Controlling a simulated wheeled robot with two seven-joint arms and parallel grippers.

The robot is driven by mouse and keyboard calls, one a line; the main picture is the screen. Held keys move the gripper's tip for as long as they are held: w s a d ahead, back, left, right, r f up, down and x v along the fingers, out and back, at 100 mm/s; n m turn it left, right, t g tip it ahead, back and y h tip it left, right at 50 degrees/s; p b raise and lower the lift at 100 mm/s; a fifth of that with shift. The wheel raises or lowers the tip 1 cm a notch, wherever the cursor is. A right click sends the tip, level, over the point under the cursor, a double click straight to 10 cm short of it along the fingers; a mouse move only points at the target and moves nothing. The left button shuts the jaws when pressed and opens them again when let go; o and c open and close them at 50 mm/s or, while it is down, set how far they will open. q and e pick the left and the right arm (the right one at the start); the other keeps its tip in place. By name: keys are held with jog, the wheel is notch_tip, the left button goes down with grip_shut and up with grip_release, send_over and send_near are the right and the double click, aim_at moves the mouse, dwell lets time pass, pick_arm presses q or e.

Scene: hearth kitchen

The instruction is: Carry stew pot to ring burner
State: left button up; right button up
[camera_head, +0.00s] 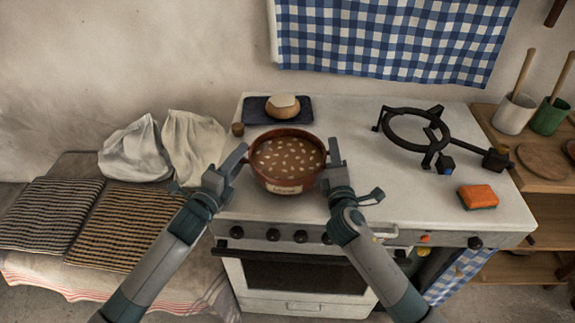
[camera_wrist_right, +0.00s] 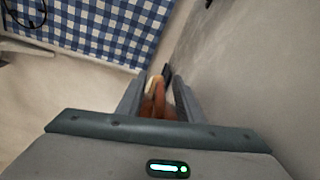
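The stew pot (camera_head: 287,184) is a red-brown round pot with a pale label and brown stew with pale pieces in it. It is upright at the stove's front left; I cannot tell if it touches the top. My left gripper (camera_head: 236,160) is at the pot's left side and my right gripper (camera_head: 334,152) at its right side. In the right wrist view, a red-brown part of the pot (camera_wrist_right: 157,106) lies between the right gripper's fingers (camera_wrist_right: 160,92); their grip is unclear. The left fingers' hold is hidden. The black ring burner (camera_head: 442,137) is empty at the stove's back right.
On the white stove top (camera_head: 355,115), a dark board (camera_head: 255,110) with a bread roll (camera_head: 283,105) sits behind the pot. An orange sponge (camera_head: 477,196) lies front right. The stove top between pot and burner is clear.

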pick_arm(q)
grip_shut()
pick_arm(e)
grip_shut()
jog(key=shift+f, duration=0.1)
dwell(0.9)
pick_arm(q)
jog(key=shift+r, duration=0.2)
pick_arm(e)
jog(key=shift+r, duration=0.2)
